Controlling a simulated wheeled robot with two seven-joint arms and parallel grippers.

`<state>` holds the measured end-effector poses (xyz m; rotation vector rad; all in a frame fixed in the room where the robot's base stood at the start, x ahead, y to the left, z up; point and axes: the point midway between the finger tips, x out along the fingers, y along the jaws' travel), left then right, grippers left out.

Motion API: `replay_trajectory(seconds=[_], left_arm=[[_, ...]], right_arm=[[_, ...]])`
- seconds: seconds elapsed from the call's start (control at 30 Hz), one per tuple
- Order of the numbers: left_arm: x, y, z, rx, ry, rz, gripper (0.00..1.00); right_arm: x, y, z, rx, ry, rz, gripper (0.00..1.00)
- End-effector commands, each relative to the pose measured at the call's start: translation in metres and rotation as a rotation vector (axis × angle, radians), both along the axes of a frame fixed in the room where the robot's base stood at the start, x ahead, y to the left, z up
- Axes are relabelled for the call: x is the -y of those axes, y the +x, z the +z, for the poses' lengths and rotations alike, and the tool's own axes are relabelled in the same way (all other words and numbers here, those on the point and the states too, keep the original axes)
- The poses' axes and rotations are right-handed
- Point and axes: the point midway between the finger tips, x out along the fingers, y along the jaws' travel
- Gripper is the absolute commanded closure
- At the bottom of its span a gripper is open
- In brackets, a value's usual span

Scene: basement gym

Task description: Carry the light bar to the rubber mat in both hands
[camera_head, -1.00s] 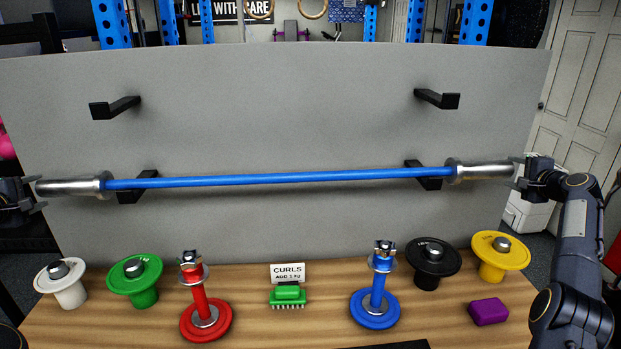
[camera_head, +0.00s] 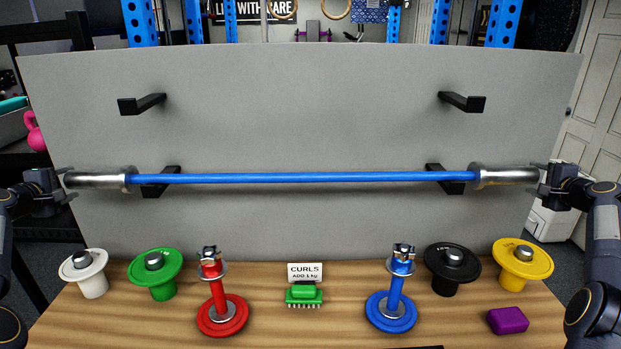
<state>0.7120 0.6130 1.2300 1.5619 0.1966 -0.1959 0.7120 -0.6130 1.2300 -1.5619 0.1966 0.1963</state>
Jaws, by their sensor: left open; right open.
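The light bar (camera_head: 310,178) is blue with silver sleeves at both ends. It lies level across the two lower black hooks (camera_head: 160,181) on the grey panel. My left gripper (camera_head: 66,184) is open at the bar's left sleeve end. My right gripper (camera_head: 545,179) is open at the right sleeve end. I cannot tell whether the fingers touch the sleeves. A black edge (camera_head: 430,347) at the bottom of the view may be the rubber mat; most of it is out of view.
The wooden table carries white (camera_head: 84,272), green (camera_head: 155,272), black (camera_head: 452,267) and yellow (camera_head: 522,263) weights, red (camera_head: 222,312) and blue (camera_head: 391,310) stands, a green brush (camera_head: 304,295), a sign (camera_head: 305,272) and a purple block (camera_head: 507,320). Two upper hooks (camera_head: 463,102) are empty.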

Motion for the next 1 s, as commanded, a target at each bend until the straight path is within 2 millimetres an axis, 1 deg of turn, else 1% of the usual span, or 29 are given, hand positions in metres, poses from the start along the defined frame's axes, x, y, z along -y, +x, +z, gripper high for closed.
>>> replay_trajectory(seconds=[0.37, 0.8, 1.0], left_arm=[[0.007, 0.001, 0.001, 0.001, -0.001, -0.003, 0.45], [0.020, 0.004, 0.000, 0.000, -0.006, -0.018, 0.45], [0.023, 0.004, 0.001, 0.002, -0.007, -0.019, 0.45]], right_arm=[[-0.006, 0.001, 0.001, 0.002, 0.001, 0.002, 0.45], [-0.019, 0.003, 0.001, 0.004, 0.006, 0.014, 0.45], [-0.021, 0.004, 0.000, 0.003, 0.006, 0.015, 0.45]])
